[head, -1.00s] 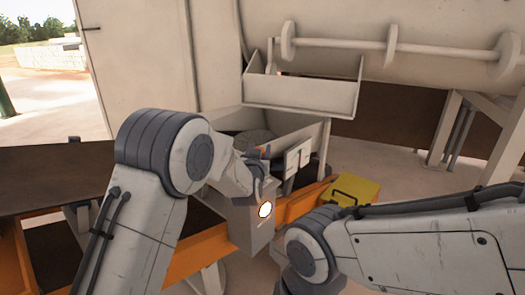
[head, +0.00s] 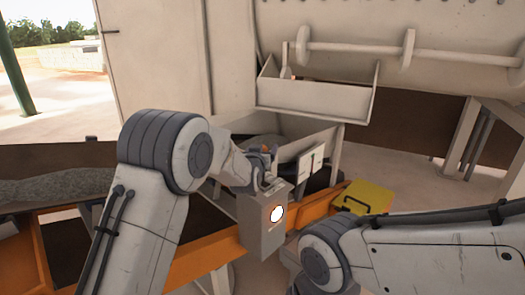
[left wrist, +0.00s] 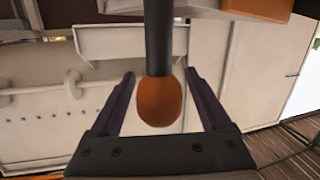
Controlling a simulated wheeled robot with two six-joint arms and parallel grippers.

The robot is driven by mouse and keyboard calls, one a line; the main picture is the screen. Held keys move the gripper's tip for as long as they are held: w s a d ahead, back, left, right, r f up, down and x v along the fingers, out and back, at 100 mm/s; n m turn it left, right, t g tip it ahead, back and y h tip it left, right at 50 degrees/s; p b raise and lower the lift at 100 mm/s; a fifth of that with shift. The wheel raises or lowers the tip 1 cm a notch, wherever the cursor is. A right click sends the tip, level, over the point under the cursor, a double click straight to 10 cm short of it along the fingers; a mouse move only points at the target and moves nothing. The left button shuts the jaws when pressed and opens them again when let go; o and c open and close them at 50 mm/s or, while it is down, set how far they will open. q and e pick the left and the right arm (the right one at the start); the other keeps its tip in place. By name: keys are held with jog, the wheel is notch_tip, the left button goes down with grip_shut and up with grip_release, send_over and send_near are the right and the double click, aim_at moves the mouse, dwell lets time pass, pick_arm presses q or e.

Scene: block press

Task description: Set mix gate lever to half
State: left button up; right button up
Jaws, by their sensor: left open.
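The lever shows in the left wrist view as a dark shaft (left wrist: 158,45) with a rounded orange knob (left wrist: 159,101) at its end. My left gripper (left wrist: 163,88) is open, with one dark finger on each side of the knob and visible gaps between. In the head view my left gripper (head: 266,162) is beside the hopper, above a grey box (head: 262,228) with a lit round lamp. It hides most of the lever there. A white plate (head: 311,162) with a dark mark stands just right of it.
A light hopper (head: 320,137) stands behind the gripper, under an upper trough (head: 315,98). An orange beam (head: 205,255) runs below, with a yellow case (head: 363,197) on the right. Grey material (head: 60,187) lies on the dark belt at left.

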pick_arm(q)
jog(key=v, duration=1)
jog(key=shift+s+b, duration=0.2)
jog(key=shift+b, duration=0.2)
jog(key=s+d+f+m+g+h, duration=0.1)
jog(key=s+d+f+g, duration=0.15)
jog(key=s, duration=0.35)
jog(key=s+d+f+m+g, duration=0.1)
jog(key=s+d+f+g, duration=0.1)
jog(key=s+g, duration=0.35)
jog(key=s+d+f+m+g+h, duration=0.1)
jog(key=s+d+f+m, duration=0.1)
jog(key=s, duration=0.6)
jog(key=s+a+f+m+g+y, duration=0.1)
jog(key=s+a+f+g+y, duration=0.15)
jog(key=s, duration=0.75)
jog(key=s+a+f+m+g+y, duration=0.1)
jog(key=s+a+g, duration=0.3)
jog(key=s, duration=0.6)
notch_tip(320, 180, up, 16)
jog(key=s+p, duration=0.1)
jog(key=p, duration=1.5)
jog(key=shift+s+a+r+g, duration=0.15)
jog(key=shift+s+a+g, duration=0.1)
jog(key=shift+s+g, duration=0.1)
